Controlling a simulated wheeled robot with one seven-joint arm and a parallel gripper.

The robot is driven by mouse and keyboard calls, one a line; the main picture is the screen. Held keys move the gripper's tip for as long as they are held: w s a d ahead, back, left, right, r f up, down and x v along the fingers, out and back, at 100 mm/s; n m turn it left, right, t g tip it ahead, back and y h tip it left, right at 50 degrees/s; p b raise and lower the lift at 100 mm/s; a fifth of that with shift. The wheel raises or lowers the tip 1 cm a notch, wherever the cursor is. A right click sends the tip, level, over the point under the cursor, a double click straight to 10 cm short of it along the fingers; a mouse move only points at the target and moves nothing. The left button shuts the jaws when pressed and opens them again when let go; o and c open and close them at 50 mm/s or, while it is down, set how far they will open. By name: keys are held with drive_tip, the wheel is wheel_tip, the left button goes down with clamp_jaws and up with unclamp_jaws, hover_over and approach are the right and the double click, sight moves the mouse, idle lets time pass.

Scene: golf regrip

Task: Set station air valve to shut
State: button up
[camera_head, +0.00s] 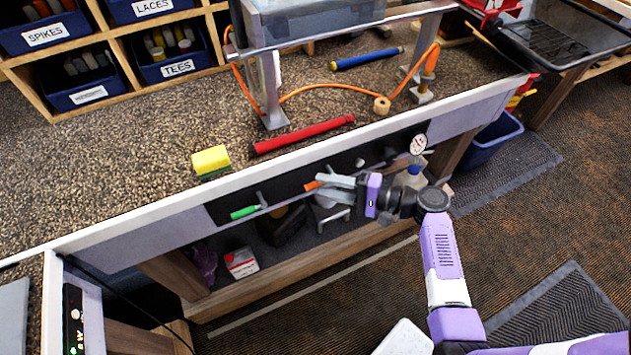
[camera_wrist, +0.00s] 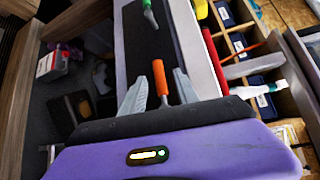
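A black panel (camera_head: 228,205) on the bench front carries a green-handled lever (camera_head: 244,212), an orange-handled lever (camera_head: 313,186) and a round white gauge (camera_head: 418,144). Neither lever has a readable label, so I cannot tell which one is the station air valve. My gripper (camera_head: 328,181) is at the orange lever. In the wrist view the orange handle (camera_wrist: 160,78) stands between the two spread grey fingers, with gaps on both sides. The green handle (camera_wrist: 149,14) is beyond the fingertips. The orange lever's pivot is hidden.
On the bench top lie a red grip (camera_head: 302,135), a yellow sponge (camera_head: 210,160) and a blue grip (camera_head: 366,59). An orange hose (camera_head: 322,86) crosses the bench. A shelf below holds a small box (camera_head: 241,262). A blue bin (camera_head: 492,138) stands at right.

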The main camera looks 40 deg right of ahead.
sight(320, 185)
drive_tip(key=shift+x, duration=1.65)
clamp_jaws()
